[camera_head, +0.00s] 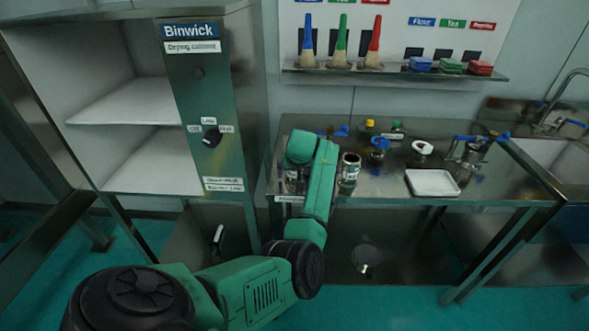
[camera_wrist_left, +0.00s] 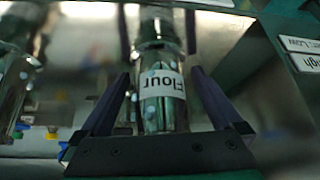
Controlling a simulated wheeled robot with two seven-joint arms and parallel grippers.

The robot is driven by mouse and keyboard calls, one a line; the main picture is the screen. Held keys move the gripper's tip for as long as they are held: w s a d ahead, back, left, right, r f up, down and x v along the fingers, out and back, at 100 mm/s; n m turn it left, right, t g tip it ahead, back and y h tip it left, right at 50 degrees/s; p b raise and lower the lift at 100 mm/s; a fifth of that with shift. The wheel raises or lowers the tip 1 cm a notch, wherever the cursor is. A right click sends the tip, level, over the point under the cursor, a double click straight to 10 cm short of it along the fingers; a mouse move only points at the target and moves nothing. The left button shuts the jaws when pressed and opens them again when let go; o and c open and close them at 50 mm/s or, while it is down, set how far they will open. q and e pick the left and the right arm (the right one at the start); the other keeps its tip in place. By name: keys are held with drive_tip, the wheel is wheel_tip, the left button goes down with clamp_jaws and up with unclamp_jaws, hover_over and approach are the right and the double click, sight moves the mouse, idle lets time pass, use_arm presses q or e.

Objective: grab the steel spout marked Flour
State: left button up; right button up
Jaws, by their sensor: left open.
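The steel spout marked Flour (camera_wrist_left: 160,95) is a shiny cylinder with a white label, which reads upside down in the left wrist view. My left gripper (camera_wrist_left: 162,74) is open, with one dark finger on each side of the spout. The fingers look apart from it, though the depth is hard to judge. In the head view my green left arm covers most of this spot, so the spout and the fingers are largely hidden there. My right gripper is in neither view.
Another steel cylinder (camera_head: 349,169) stands close beside, and a white tray (camera_head: 433,183) lies further right on the steel table. The Binwick cabinet (camera_head: 217,120) stands to the left. Brushes (camera_head: 340,45) and colored blocks (camera_head: 450,67) sit on the wall shelf.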

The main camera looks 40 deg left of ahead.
use_arm(q)
drive_tip(key=shift+r, duration=0.15)
clamp_jaws()
